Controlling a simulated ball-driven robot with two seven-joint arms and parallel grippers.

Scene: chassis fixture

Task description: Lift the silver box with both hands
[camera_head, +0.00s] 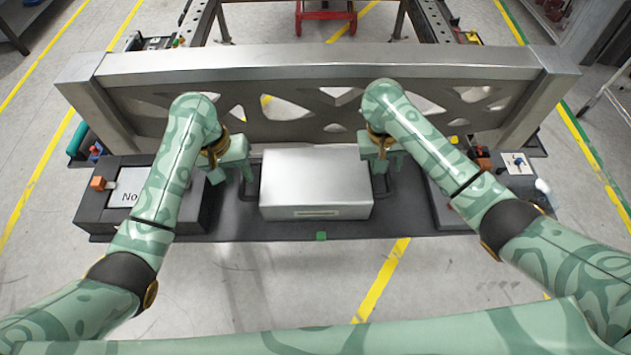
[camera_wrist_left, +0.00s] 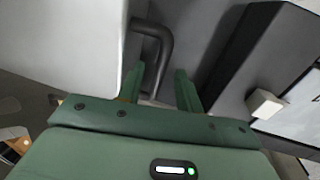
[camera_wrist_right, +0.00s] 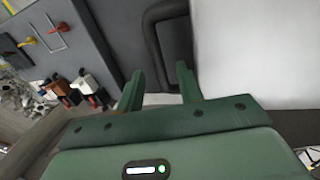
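The silver box (camera_head: 316,180) sits flat on the dark base plate, in the middle of the head view. A dark handle stands out from each side. My left gripper (camera_head: 231,178) is at the box's left side; in the left wrist view its open fingers (camera_wrist_left: 158,92) point at the left handle (camera_wrist_left: 160,45), which shows between and beyond the tips. My right gripper (camera_head: 380,166) is at the box's right side; in the right wrist view its open fingers (camera_wrist_right: 160,88) point at the right handle (camera_wrist_right: 152,40). Neither gripper visibly holds a handle.
A grey metal beam (camera_head: 330,65) with cut-outs spans right behind the box. A dark block with a label (camera_head: 128,183) stands left of the box, another dark block (camera_head: 440,205) right of it.

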